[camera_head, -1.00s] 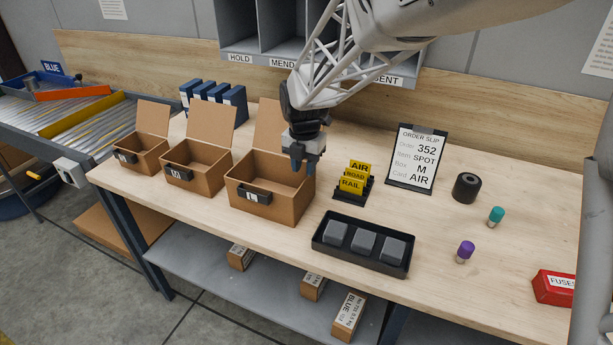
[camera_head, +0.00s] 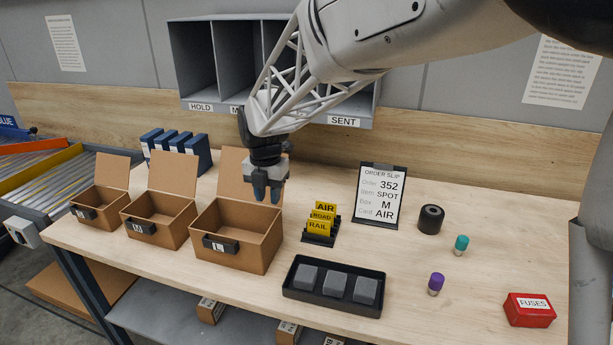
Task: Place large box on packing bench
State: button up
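The large box (camera_head: 236,258) is an open brown carton with a black handle marked L and a raised rear flap. It stands on the wooden packing bench (camera_head: 430,322), rightmost of three such boxes. My gripper (camera_head: 268,194), dark with a pale grey body, points down over the right rear part of the large box. It appears above the box, and I cannot tell whether it touches it. The fingers are small in view and their gap is unclear; nothing is seen held.
The medium box (camera_head: 160,232) and small box (camera_head: 96,219) stand to the left. A card holder (camera_head: 320,238), black tray with grey blocks (camera_head: 333,300), order slip stand (camera_head: 380,194) and black roll (camera_head: 431,219) lie to the right. Grey pigeonholes (camera_head: 196,65) hang behind.

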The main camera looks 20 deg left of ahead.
jog(key=shift+d, duration=0.1)
dwell(0.3)
jog(key=s+d+r+m, duration=0.25)
jog(key=d+m, duration=0.35)
jog(key=d, duration=0.4)
jog(key=s+d+r+m+t, duration=0.1)
jog(key=s+d+r+m, duration=0.15)
jog(key=d+m, duration=0.5)
jog(key=s+d+r+m, duration=0.2)
jog(key=s+d+m, duration=0.15)
jog(key=d, duration=0.85)
jog(key=s+d+f+m+t, duration=0.1)
jog(key=s+d+f+m, duration=0.2)
jog(key=s+d+m, duration=1.4)
jog(key=shift+s+d+m+t, duration=0.2)
jog(key=shift+s+m+t, duration=0.1)
jog(key=shift+m, duration=0.8)
